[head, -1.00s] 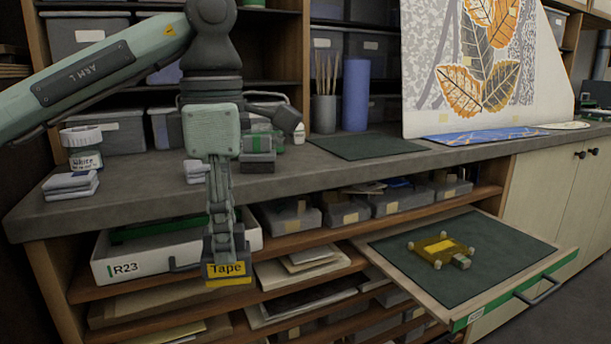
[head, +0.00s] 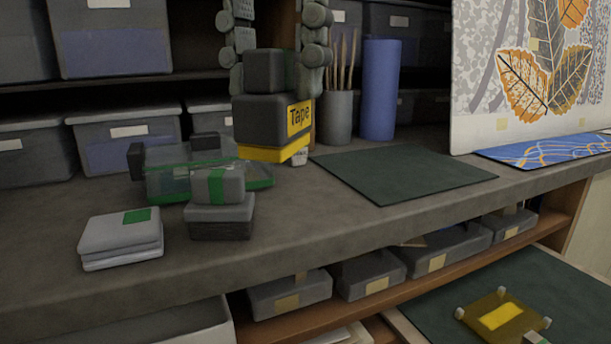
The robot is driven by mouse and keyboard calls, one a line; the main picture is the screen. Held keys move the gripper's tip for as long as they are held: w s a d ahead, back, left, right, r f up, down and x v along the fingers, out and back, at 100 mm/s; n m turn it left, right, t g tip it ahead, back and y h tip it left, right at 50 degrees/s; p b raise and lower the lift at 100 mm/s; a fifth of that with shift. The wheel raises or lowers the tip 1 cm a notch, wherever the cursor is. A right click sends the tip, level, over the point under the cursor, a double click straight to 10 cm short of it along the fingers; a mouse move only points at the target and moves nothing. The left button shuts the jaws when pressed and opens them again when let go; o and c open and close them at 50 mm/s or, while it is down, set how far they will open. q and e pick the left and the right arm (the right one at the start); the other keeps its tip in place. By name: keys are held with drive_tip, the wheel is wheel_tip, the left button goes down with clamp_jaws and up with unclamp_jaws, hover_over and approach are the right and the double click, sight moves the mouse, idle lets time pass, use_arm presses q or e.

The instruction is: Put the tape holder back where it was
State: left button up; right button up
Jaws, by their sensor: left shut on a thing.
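The tape holder (head: 262,122) is a dark grey block with a smaller block on top, a yellow "Tape" label and a yellow strip along its bottom. My left gripper (head: 275,75) comes down from above with a finger on each side of the upper block, shut on it. The tape holder is upright over the back part of the grey counter (head: 330,220), right of a green clear-sided box. I cannot tell whether its bottom touches the counter. My right gripper is not in view.
Near the holder are the green clear-sided box (head: 170,172), a small grey block with a green band (head: 220,205) and stacked pale pads (head: 120,240). A brush pot (head: 337,118), blue cylinder (head: 380,90) and dark green mat (head: 400,173) are to the right.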

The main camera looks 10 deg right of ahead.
use_arm(q)
drive_tip(key=w+d+f, duration=0.1)
drive_tip(key=w+f, duration=0.2)
drive_tip(key=w+d+f, duration=0.2)
drive_tip(key=w+f, duration=0.1)
drive_tip(key=w+d+f, duration=0.1)
drive_tip(key=w+f, duration=0.2)
drive_tip(key=shift+w+d+f, duration=0.1)
drive_tip(key=shift+d+f, duration=0.2)
drive_tip(key=shift+f, duration=0.45)
drive_tip(key=o, duration=1)
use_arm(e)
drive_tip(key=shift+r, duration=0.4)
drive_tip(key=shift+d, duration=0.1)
